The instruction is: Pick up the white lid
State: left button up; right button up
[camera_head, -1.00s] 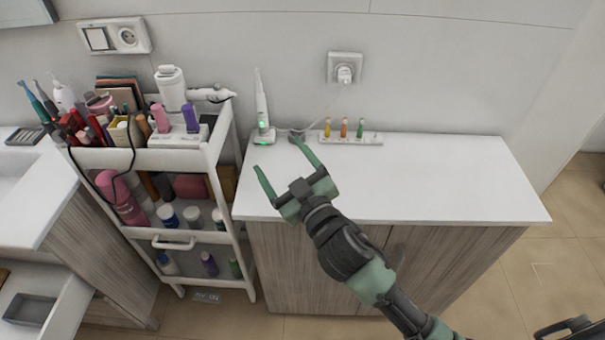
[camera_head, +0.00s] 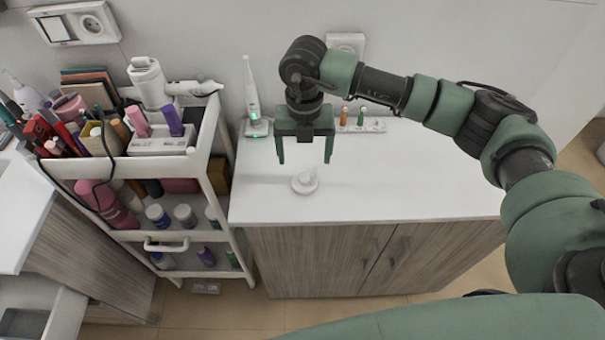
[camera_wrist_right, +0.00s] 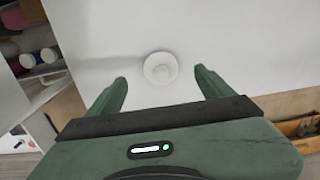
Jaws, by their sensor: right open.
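The white lid (camera_head: 305,182) is a small round disc with a raised knob. It lies on the white counter top, near its front left part. It also shows in the right wrist view (camera_wrist_right: 160,68), ahead of and between the two fingers. My right gripper (camera_head: 305,160) is open and points down, with its fingers above and slightly behind the lid. The fingers (camera_wrist_right: 161,84) look empty and do not touch the lid. My left gripper is not in view.
An electric toothbrush (camera_head: 254,100) stands on its charger at the counter's back left. A small rack (camera_head: 372,126) with coloured brush heads is at the back, partly hidden by my gripper. A crowded white cart (camera_head: 215,130) stands left of the counter. The right side of the counter is clear.

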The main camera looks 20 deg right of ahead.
aim_at(304, 176)
jog(key=shift+s+f+p, duration=0.25)
jog(key=shift+f+p, duration=0.1)
jog(key=shift+f, duration=0.55)
jog(key=f, duration=0.1)
jog(key=f+p, duration=0.1)
jog(key=f, duration=0.1)
jog(key=f+p, duration=0.1)
jog(key=shift+s+a+f, duration=0.1)
jog(key=shift+s+f, duration=0.2)
jog(key=shift+f, duration=0.35)
jog(key=c, duration=1.4)
jog(key=shift+o, duration=0.2)
jog(key=shift+r, duration=0.1)
